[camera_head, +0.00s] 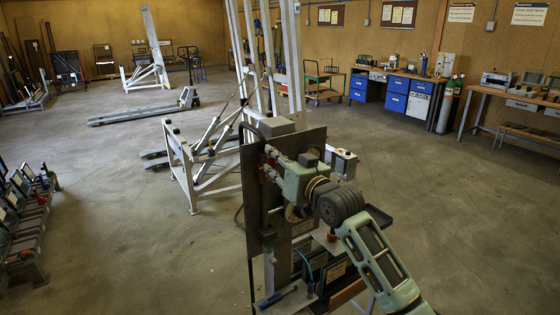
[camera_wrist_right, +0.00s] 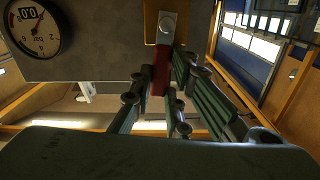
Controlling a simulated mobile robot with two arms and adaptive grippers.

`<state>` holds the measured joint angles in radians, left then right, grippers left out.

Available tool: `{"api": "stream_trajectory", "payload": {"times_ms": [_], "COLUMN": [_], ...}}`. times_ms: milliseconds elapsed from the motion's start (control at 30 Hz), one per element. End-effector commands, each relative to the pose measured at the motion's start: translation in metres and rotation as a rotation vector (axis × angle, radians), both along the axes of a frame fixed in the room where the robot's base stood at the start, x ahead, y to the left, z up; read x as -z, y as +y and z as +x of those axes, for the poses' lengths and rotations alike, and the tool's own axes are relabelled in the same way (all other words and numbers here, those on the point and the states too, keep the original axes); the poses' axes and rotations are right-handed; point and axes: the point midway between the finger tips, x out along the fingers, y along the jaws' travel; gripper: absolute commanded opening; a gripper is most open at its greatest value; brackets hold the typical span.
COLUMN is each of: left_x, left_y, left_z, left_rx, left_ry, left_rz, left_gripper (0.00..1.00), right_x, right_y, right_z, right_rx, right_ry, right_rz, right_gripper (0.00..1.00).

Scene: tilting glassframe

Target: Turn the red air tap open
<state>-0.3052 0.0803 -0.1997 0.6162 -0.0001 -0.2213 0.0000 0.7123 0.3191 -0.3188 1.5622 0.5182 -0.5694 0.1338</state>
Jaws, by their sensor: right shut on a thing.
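The red air tap (camera_wrist_right: 161,70) shows in the right wrist view as a narrow red lever hanging below a bolt on a small metal plate. My right gripper (camera_wrist_right: 158,88) has its jointed green and dark fingers on both sides of the lever and is shut on it. In the head view my right gripper (camera_head: 277,168) is at the upright dark panel (camera_head: 257,225) of the frame stand. The gripper and wrist hide most of the tap there. A round pressure gauge (camera_wrist_right: 32,27) marked "bar" sits on the grey box beside the tap. My left gripper is out of view.
White tilting frame posts (camera_head: 290,60) rise behind the panel. A small dark tray (camera_head: 378,217) and a red knob (camera_head: 332,236) are close to my right wrist. A pallet jack (camera_head: 140,113) stands farther back. Open floor (camera_head: 120,220) lies to the left.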

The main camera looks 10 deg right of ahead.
Motion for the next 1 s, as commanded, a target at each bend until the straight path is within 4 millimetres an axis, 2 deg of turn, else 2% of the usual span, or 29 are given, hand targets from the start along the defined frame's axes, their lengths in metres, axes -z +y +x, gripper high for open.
{"api": "stream_trajectory", "payload": {"times_ms": [33,300,833,867,1000], "left_x": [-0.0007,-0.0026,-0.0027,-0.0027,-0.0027], "left_y": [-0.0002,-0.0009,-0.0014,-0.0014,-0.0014], "left_z": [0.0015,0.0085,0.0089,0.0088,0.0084], "left_rx": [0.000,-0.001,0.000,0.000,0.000], "left_ry": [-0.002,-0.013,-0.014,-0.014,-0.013], "left_rz": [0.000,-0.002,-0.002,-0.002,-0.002], "left_gripper": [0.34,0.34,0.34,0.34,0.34], "right_x": [0.0046,0.0049,0.0057,0.0057,0.0042], "right_y": [0.0016,0.0063,0.0076,0.0076,0.0075], "right_z": [-0.0005,-0.0021,-0.0025,-0.0025,-0.0025], "right_rx": [0.000,0.000,0.000,0.000,-0.001], "right_ry": [0.002,-0.029,-0.036,-0.036,-0.038], "right_rz": [-0.027,-0.111,-0.134,-0.134,-0.131], "right_gripper": [0.00,0.00,0.00,0.17,0.29]}}
